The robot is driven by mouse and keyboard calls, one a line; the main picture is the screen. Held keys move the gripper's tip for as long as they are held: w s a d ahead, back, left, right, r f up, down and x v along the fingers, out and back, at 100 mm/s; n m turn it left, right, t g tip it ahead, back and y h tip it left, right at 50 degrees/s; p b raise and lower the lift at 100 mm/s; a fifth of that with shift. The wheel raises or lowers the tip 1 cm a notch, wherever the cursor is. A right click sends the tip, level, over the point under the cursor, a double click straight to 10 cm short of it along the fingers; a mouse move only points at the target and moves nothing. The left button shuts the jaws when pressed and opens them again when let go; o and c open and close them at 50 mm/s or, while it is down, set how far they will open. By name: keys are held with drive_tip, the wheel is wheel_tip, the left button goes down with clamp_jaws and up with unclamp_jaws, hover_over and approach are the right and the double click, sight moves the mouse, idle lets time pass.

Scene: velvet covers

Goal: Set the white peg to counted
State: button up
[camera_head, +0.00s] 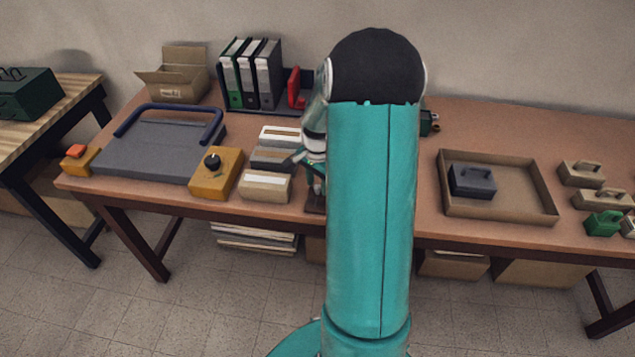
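I cannot make out a white peg or a marking for "counted" in this view. My teal arm fills the middle of the picture and hides part of the table behind it. My gripper (301,158) shows only in part, left of the arm, close to three small blocks. Its fingers are too small and covered to tell whether they are open or shut. The blocks stand in a column: a pale one at the back (282,144), a grey one in the middle (270,166) and a cream one in front (264,195). A small dark brown base (315,204) shows beside my arm at the table's front edge.
On the brown table (468,128) are a yellow box with a black knob (216,184), a grey board with a blue handle (160,150), binders (250,80), an open carton (180,88) and a tray (512,212) holding a dark handled block (472,181). Handled blocks (603,224) stand right.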

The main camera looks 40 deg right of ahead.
sight(317, 186)
wheel_tip(317, 186, up, 14)
idle(0.6)
drive_tip(key=shift+a, duration=0.1)
idle(0.4)
drive_tip(key=s+a+r+n+t+h, duration=0.1)
drive_tip(key=a+r+n, duration=0.3)
drive_tip(key=a, duration=0.4)
drive_tip(key=s+a+r+n+t, duration=0.1)
drive_tip(key=a+r+n, duration=0.2)
drive_tip(key=a+r, duration=0.35)
drive_tip(key=s+a+n+t+y, duration=0.1)
drive_tip(key=s+a+n+t, duration=0.2)
drive_tip(key=s+a+n, duration=0.7)
drive_tip(key=s+a, duration=0.1)
drive_tip(key=a, duration=0.4)
drive_tip(key=shift+s+a+t, duration=0.3)
drive_tip(key=shift+a, duration=0.05)
